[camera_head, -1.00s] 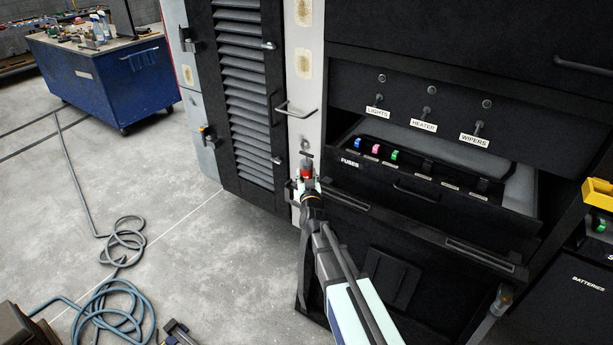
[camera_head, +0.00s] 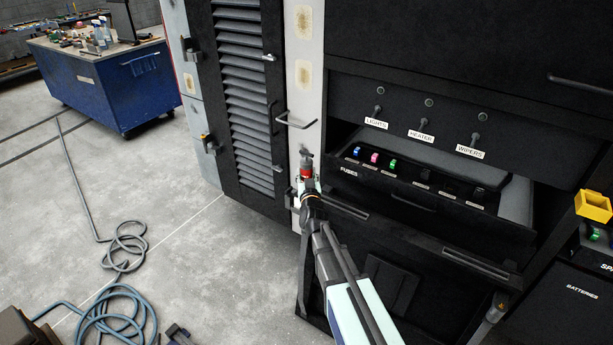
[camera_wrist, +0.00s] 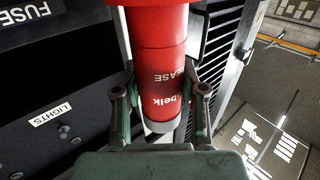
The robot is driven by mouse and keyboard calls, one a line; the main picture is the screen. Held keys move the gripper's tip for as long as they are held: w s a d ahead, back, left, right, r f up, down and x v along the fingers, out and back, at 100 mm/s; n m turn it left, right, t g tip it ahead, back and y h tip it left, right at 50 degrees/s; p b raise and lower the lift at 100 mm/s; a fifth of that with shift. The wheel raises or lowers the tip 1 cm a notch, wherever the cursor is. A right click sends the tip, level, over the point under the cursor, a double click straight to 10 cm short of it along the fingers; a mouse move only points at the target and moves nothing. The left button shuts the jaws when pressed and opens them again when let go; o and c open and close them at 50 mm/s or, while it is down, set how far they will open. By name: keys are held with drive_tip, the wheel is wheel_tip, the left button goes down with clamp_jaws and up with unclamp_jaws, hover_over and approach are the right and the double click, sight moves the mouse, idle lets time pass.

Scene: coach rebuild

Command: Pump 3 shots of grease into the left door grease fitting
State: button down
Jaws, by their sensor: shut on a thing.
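My gripper (camera_wrist: 165,100) is shut on the red grease gun (camera_wrist: 162,62), whose printed barrel fills the middle of the wrist view. In the head view the red of the grease gun (camera_head: 306,173) shows small at the end of my arm. It is in front of the pale door post, beside the open fuse drawer. A small grey fitting-like part (camera_head: 306,153) shows just above the red in the head view. I cannot tell whether the gun touches it. The gun's far end is out of the wrist view.
The fuse drawer (camera_head: 415,198) stands open right of my gripper. A grab handle (camera_head: 295,121) sticks out above it on the post. A louvred black door (camera_head: 245,95) is to the left. Hoses (camera_head: 115,315) lie on the floor; a blue workbench (camera_head: 105,85) stands behind.

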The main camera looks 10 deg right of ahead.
drive_tip(key=shift+r, duration=0.4)
drive_tip(key=shift+s, duration=0.1)
drive_tip(key=shift+s+a+r+p, duration=0.1)
drive_tip(key=shift+s+a+p, duration=0.5)
drive_tip(key=shift+p, duration=0.25)
drive_tip(key=s+a+p, duration=0.3)
drive_tip(key=s+a, duration=0.1)
drive_tip(key=shift+s+a+p, duration=0.15)
drive_tip(key=shift+s+p, duration=0.05)
drive_tip(key=shift+p, duration=0.1)
idle(0.4)
